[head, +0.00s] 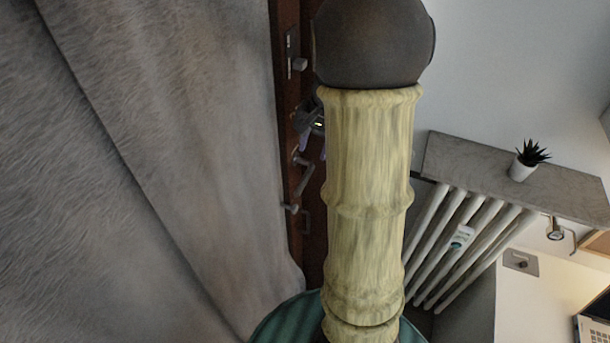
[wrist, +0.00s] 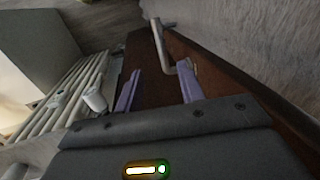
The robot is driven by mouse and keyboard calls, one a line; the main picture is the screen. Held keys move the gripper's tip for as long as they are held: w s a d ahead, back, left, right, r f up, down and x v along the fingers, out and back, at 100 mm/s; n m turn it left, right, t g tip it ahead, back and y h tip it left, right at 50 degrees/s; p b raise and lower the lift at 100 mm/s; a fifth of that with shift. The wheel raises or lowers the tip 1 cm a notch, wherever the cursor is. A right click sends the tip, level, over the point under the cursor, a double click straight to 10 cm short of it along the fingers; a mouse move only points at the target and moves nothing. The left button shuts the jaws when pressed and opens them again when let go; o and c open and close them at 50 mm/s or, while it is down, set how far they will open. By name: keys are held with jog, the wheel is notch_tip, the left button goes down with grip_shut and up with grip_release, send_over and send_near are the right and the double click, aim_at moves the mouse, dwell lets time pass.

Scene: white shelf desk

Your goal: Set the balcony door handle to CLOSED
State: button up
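The brown door (head: 309,240) shows as a narrow strip between the curtain and my arm in the head view. A grey metal lever handle (head: 303,178) sits on it, just below my gripper (head: 308,143). My arm hides part of the door.
A grey curtain (head: 150,150) hangs left of the door. A metal lock plate with a knob (head: 299,64) is higher up, and another metal fitting (head: 294,208) lower down. A white radiator (head: 460,240) under a stone shelf (head: 470,170) with a potted plant (head: 523,168) stands right.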

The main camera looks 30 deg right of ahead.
aim_at(304, 181)
jog(key=f, duration=0.4)
jog(key=w+a+f+p, duration=0.1)
jog(key=f, duration=0.3)
jog(key=w+f+p, duration=0.1)
jog(key=f, duration=0.3)
jog(key=shift+a+f, duration=0.2)
jog(key=shift+a, duration=0.05)
grip_shut()
